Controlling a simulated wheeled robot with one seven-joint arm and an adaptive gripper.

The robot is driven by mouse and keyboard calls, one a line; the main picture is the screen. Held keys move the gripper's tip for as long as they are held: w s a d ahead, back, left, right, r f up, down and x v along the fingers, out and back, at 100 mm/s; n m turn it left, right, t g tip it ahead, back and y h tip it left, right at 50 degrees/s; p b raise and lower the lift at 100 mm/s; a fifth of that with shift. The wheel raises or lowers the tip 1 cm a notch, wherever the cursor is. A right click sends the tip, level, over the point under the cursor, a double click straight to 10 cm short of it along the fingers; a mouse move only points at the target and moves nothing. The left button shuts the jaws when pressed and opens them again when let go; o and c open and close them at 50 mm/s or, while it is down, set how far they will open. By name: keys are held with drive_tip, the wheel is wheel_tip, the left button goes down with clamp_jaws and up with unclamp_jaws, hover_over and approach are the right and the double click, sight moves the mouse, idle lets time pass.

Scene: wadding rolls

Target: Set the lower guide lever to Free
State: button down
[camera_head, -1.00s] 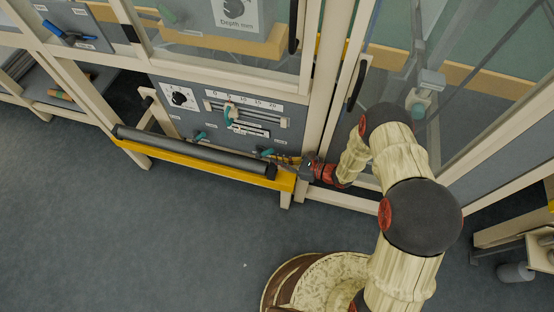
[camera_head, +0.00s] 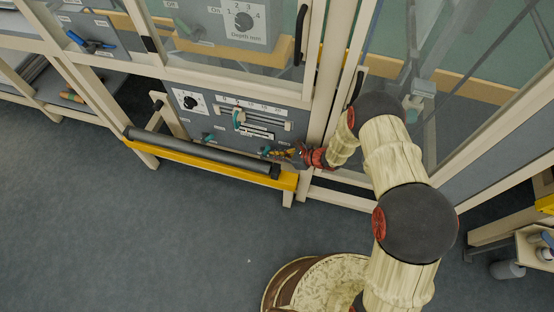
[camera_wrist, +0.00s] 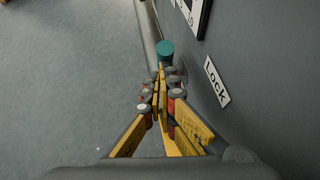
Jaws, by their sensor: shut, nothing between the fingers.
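The lower grey panel (camera_head: 180,126) carries two small teal levers low down. The right teal lever (camera_head: 265,151) is beside my gripper (camera_head: 284,153); the left teal lever (camera_head: 207,137) stands further left. In the wrist view my gripper (camera_wrist: 160,88) is shut with nothing between its fingers. A teal lever end (camera_wrist: 165,47) shows just beyond the fingertips; I cannot tell whether they touch. A "Lock" label (camera_wrist: 217,81) is on the panel to the right of the fingers. No Free label is readable.
A dark roller (camera_head: 200,152) and a yellow rail (camera_head: 215,168) run along the panel's front, below the levers. A slider scale with a teal handle (camera_head: 238,118) and a dial (camera_head: 190,102) are above. Open floor lies in front.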

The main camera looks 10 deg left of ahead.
drive_tip(key=a+r+h+p, duration=0.2)
drive_tip(key=a+h+p, duration=0.4)
drive_tip(key=a, duration=0.1)
drive_tip(key=shift+w+a+n+g, duration=0.3)
drive_tip(key=shift+w+a+g, duration=0.05)
drive_tip(key=shift+g, duration=0.05)
idle(0.4)
idle(0.3)
